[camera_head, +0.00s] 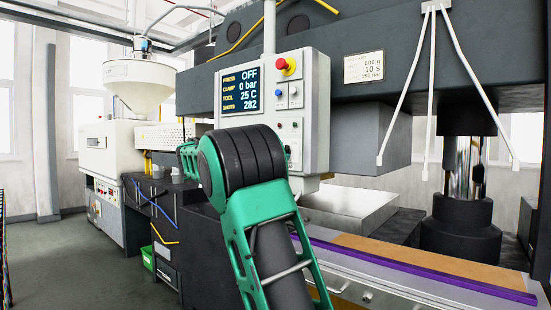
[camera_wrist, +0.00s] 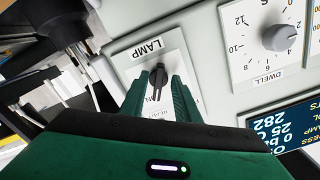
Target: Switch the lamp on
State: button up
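In the wrist view, a dark rotary knob (camera_wrist: 157,76) sits on a light plate (camera_wrist: 127,62) labelled LAMP, and the lettering is upside down here. My gripper (camera_wrist: 159,84) is right in front of this plate, its two green fingers apart with the knob between their tips. A small gap seems to show beside the knob; contact is not clear. Lettering lower on the plate is partly covered by the fingers. In the head view, my arm hides the gripper and the lamp knob.
The wrist view shows a DWELL dial (camera_wrist: 279,37) and part of a display (camera_wrist: 285,126) beside the lamp plate. In the head view, the control panel (camera_head: 318,90) carries a display reading PRESS OFF and a red button (camera_head: 287,65). A press bed (camera_head: 430,275) lies at lower right.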

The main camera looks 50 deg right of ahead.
jog(key=a, duration=1)
jog(key=shift+s+a, duration=0.4)
jog(key=s+d+f+n+y, duration=0.4)
jog(key=d+f, duration=0.1)
jog(key=f, duration=0.5)
jog(key=s+a+f+n+y, duration=0.35)
jog(key=s+f+y, duration=0.25)
jog(key=s+f, duration=0.5)
jog(key=s+a+f+n+g+y, duration=0.1)
jog(key=s+a+f+n+y, duration=0.7)
jog(key=s+a+f, duration=1)
jog(key=s+a+n, duration=0.1)
jog(key=s+a, duration=0.1)
jog(key=s, duration=0.1)
jog(key=shift+a+f+g, duration=0.3)
jog(key=shift+a+f, duration=0.05)
jog(key=shift+f, duration=0.05)
